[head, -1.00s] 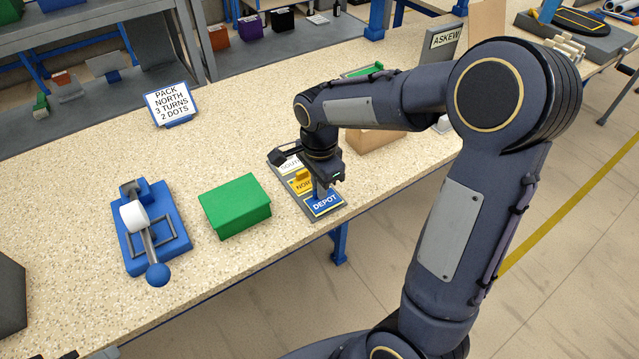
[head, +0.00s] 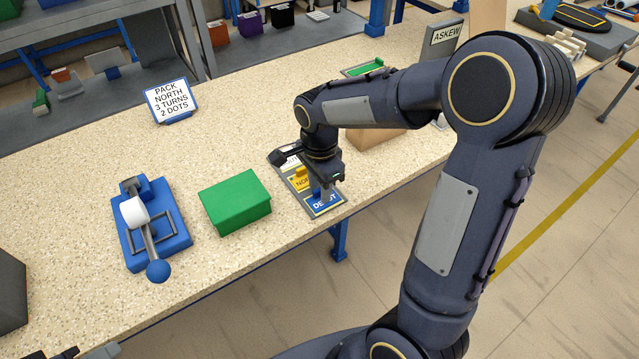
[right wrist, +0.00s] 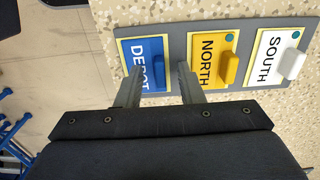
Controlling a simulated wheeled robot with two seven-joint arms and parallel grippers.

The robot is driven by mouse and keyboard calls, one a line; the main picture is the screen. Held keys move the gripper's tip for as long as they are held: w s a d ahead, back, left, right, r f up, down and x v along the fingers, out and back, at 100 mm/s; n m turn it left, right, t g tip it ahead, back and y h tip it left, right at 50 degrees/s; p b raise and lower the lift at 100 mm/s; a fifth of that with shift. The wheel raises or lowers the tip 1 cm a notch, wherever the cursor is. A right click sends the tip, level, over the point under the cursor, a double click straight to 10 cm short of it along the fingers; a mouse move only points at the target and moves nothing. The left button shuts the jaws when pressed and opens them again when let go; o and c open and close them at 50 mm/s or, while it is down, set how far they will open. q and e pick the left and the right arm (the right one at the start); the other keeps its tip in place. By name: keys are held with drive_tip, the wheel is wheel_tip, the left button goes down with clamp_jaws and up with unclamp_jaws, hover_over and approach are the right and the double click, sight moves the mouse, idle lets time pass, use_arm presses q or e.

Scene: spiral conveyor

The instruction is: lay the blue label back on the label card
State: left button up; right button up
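The blue label (right wrist: 145,62), marked DEPOT, lies at the end of the grey label card (right wrist: 180,45), beside the yellow NORTH label (right wrist: 213,58) and the white SOUTH label (right wrist: 278,58). In the head view the blue label (head: 328,204) is at the card's near end, partly covered by my gripper. My right gripper (right wrist: 160,86) is open. Its fingers are apart at the blue label, with the label's upright blue tab (right wrist: 160,72) between them and no clear grip on it. Only dark bits at the head view's bottom left edge may be my left gripper (head: 68,353).
A green box (head: 235,200) stands left of the card, and a blue lever device (head: 150,225) farther left. A sign (head: 170,102) reads PACK NORTH 3 TURNS 2 DOTS. A tan block (head: 375,138) stands behind the arm. The table's front edge is close to the card.

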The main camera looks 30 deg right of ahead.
drive_tip(key=shift+r, duration=0.15)
wheel_tip(320, 180, up, 8)
drive_tip(key=shift+f, duration=0.2)
idle(0.5)
drive_tip(key=s+a+n+t+y, duration=0.2)
drive_tip(key=s+n, duration=0.5)
drive_tip(key=s, duration=0.2)
drive_tip(key=s+a+n+t+y, duration=0.1)
drive_tip(key=s+a+n+t, duration=0.1)
drive_tip(key=s+n, duration=0.6)
drive_tip(key=shift+s+n+t+y, duration=0.3)
drive_tip(key=shift+s+t+y, duration=0.1)
drive_tip(key=shift+s+t, duration=0.4)
drive_tip(key=shift+r, duration=0.2)
